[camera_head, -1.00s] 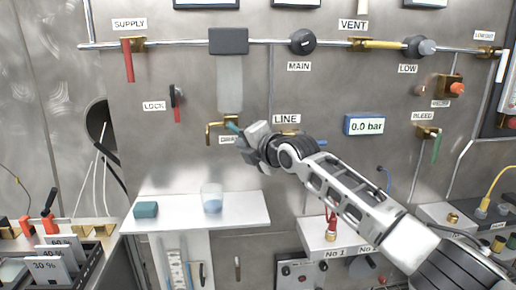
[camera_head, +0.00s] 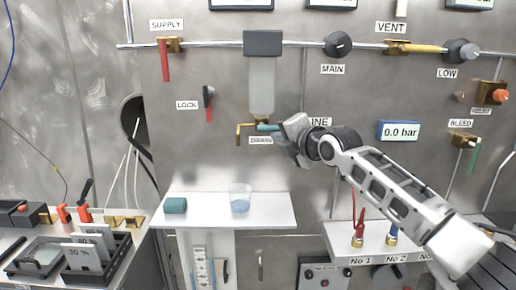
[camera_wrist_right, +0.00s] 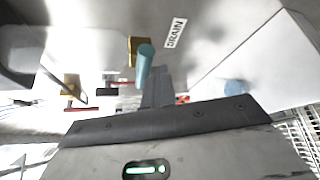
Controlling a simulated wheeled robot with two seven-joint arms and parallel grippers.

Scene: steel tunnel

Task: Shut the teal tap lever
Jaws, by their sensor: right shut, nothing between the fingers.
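The teal tap lever (camera_head: 268,127) sits on the brass drain tap (camera_head: 241,130) below the clear vertical tank, above the DRAIN label. It points right, roughly level in the head view. My right gripper (camera_head: 283,133) is shut and empty, at the lever's right end; whether they touch cannot be told. In the right wrist view the teal lever (camera_wrist_right: 146,60) stands out from its brass body (camera_wrist_right: 134,47), just beyond the dark shut fingers (camera_wrist_right: 156,88). My left gripper is not in view.
The LINE label (camera_head: 319,122) is partly hidden by my right gripper. Red supply lever (camera_head: 165,62) and lock lever (camera_head: 209,112) hang left.

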